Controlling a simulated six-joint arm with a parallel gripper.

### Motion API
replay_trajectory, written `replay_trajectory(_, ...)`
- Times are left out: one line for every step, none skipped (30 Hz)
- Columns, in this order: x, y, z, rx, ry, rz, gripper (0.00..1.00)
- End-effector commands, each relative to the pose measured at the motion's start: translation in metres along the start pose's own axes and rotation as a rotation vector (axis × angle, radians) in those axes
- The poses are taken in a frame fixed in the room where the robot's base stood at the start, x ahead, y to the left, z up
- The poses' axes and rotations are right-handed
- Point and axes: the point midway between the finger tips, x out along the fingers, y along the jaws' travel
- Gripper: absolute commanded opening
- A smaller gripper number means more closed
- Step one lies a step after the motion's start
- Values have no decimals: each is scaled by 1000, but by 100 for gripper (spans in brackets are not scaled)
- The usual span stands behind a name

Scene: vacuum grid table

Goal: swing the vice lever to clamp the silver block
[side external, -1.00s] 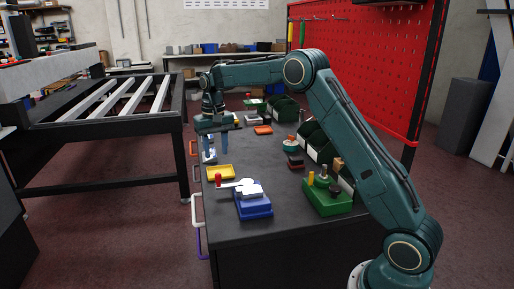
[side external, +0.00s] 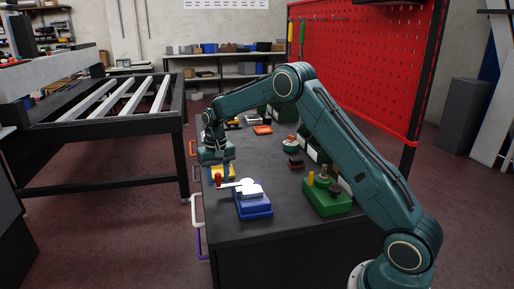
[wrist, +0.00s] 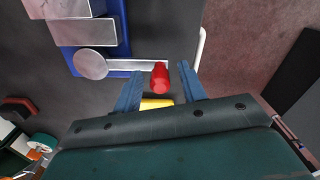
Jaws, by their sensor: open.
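The vice has a blue base (side external: 255,208) near the table's front left edge. Silver parts (side external: 252,191) sit on top of it, and they show as pale blocks (wrist: 88,33) in the wrist view. I cannot tell for sure which is the block to clamp. A round silver hub (wrist: 90,62) carries the lever arm (wrist: 138,65), which ends in an upright red knob (wrist: 160,78). The lever points left, away from the base, in the side view. My gripper (side external: 220,175) is open and low by the knob; in the wrist view its blue fingers stand either side of the knob, with gaps.
A yellow tray (side external: 230,171) lies right behind the knob, partly hidden by my gripper. A green block with several pegs (side external: 327,197) stands to the right of the vice. Drawer handles (side external: 196,212) stick out at the table's left side. The tabletop between vice and green block is clear.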

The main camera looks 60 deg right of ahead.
Motion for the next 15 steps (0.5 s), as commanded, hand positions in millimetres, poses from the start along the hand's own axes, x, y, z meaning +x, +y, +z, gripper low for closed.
replay_trajectory(0,0,0,0,0,0,41)
replay_trajectory(0,0,0,0,0,0,41)
replay_trajectory(0,0,0,0,0,0,41)
replay_trajectory(0,0,0,0,0,0,39)
replay_trajectory(0,0,0,0,0,0,33)
replay_trajectory(0,0,0,0,0,0,25)
replay_trajectory(0,0,0,0,0,0,20)
replay_trajectory(0,0,0,0,0,0,14)
replay_trajectory(0,0,0,0,0,0,6)
replay_trajectory(0,0,0,0,0,0,0)
replay_trajectory(0,0,0,0,0,0,0)
replay_trajectory(0,0,0,0,0,0,0)
replay_trajectory(0,0,0,0,0,0,0)
replay_trajectory(0,0,0,0,0,0,0)
replay_trajectory(0,0,0,1,0,0,0)
